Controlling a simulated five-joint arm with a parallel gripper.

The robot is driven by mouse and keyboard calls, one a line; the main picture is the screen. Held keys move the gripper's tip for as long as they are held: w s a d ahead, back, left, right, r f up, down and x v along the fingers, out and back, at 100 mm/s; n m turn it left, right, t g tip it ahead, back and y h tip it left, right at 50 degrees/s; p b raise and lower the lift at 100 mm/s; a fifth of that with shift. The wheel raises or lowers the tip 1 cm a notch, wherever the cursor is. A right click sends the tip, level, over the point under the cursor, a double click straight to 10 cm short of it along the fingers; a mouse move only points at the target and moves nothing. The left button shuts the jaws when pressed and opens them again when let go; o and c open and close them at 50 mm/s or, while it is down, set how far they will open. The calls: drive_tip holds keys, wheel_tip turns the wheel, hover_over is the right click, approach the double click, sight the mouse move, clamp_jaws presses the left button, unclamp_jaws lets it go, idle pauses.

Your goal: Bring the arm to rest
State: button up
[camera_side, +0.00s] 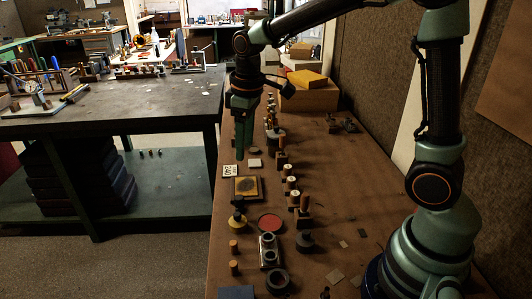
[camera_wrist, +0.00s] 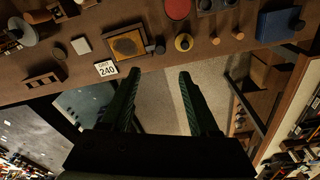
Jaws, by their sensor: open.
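My gripper (camera_side: 240,147) hangs from my arm over the left edge of the brown workbench (camera_side: 330,185), pointing down. In the wrist view my gripper (camera_wrist: 156,74) shows two green fingers spread apart with nothing between them. Between the fingertips I see the bench edge and the grey floor below. A white card marked 240 (camera_wrist: 105,68) and a framed tan square (camera_wrist: 128,44) lie on the bench just beyond the fingertips. In the side view the card (camera_side: 230,171) and the square (camera_side: 247,188) lie just below and nearer than the fingers.
A red disc (camera_side: 270,223), a metal block with two round openings (camera_side: 269,251) and a dark ring (camera_side: 278,281) are nearer the camera. Several wooden-handled pieces stand along the bench. A yellow box (camera_side: 307,79) sits at the back. The bench's right part is mostly clear.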

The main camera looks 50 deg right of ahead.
drive_tip(key=s+d+r+m+t, duration=0.2)
drive_tip(key=s+r+m+t, duration=0.2)
drive_tip(key=s, duration=0.8)
drive_tip(key=shift+s+r+m, duration=0.15)
drive_tip(key=shift+r+m, duration=0.35)
drive_tip(key=shift+r, duration=0.25)
